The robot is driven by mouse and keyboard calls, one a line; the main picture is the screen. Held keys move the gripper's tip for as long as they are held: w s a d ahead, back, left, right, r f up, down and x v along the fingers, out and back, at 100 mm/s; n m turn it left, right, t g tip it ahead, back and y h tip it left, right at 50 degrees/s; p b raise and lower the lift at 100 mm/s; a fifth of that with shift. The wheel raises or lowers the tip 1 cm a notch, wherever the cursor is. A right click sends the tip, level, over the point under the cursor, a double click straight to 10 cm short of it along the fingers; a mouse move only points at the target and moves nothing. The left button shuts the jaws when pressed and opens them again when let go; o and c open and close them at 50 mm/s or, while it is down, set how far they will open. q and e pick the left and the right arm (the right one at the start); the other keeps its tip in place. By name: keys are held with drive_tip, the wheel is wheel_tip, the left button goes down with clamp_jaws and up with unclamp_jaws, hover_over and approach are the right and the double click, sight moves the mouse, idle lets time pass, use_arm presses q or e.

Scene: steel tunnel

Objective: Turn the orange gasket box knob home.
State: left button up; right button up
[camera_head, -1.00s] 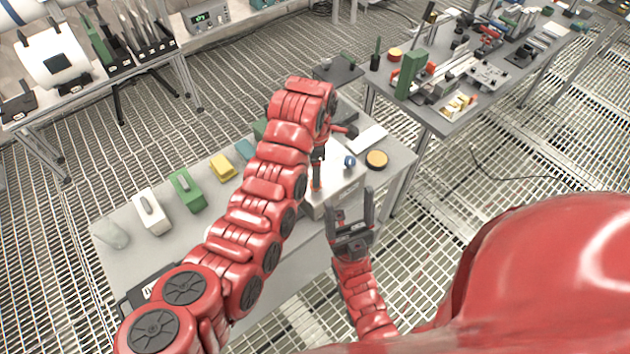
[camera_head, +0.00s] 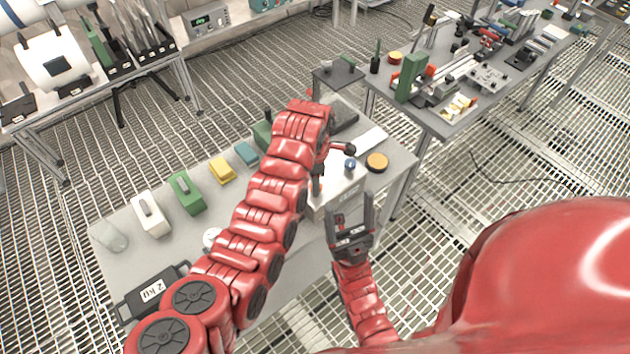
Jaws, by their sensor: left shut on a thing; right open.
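The pale grey box (camera_head: 345,190) stands on the near grey table, with a small blue knob (camera_head: 350,165) on its top. My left gripper (camera_head: 317,190) points down over the left part of the box top, beside the blue knob. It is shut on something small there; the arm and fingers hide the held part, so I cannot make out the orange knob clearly. My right gripper (camera_head: 350,208) is open and empty, in front of the box, with its two dark fingers pointing up and apart.
A round orange-topped piece (camera_head: 377,161) lies right of the box. Green (camera_head: 187,193), white (camera_head: 151,214) and yellow (camera_head: 222,170) blocks and a glass (camera_head: 110,237) stand at left. A black 2 kg weight (camera_head: 150,290) lies at the front left. A cluttered bench (camera_head: 445,125) stands behind right.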

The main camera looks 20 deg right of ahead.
use_arm(q)
clamp_jaws()
